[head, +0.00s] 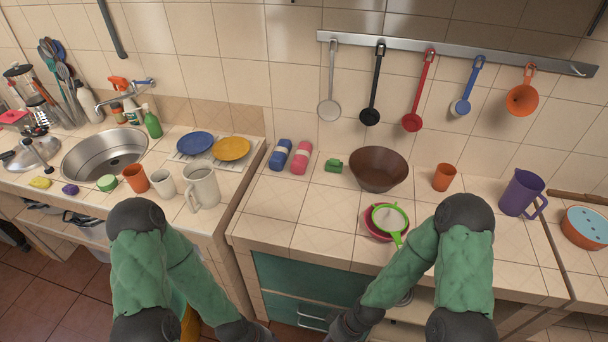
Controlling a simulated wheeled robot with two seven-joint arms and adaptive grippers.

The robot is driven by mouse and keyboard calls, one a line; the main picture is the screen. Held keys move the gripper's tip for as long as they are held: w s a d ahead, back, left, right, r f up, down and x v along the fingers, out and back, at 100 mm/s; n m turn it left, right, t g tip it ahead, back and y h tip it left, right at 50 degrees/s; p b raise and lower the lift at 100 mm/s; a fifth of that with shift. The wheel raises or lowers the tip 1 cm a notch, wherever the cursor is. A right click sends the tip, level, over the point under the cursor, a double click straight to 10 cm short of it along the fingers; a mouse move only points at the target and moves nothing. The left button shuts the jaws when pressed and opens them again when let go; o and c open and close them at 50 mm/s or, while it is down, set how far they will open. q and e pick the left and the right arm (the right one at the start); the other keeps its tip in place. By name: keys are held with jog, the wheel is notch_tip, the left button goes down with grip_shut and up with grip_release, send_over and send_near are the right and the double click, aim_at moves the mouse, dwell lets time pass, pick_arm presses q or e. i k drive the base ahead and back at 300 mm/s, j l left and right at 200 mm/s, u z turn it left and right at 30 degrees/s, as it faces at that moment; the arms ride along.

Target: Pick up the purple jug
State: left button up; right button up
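The purple jug (520,192) stands upright at the right part of the counter, with its handle to the right. It is near the gap beside the right-hand counter section, and nothing touches it. My two green arms come up from the bottom edge and bend down towards the bottom middle. Both grippers are below the picture, so I cannot see their fingers. Neither arm is near the jug.
An orange cup (444,177) stands left of the jug, and a brown bowl (379,168) further left. A green strainer (389,218) sits in a pink bowl at the front. An orange pot (585,228) stands right of the jug. Ladles hang above.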

aim_at(526, 186)
jog(key=z, duration=1.6)
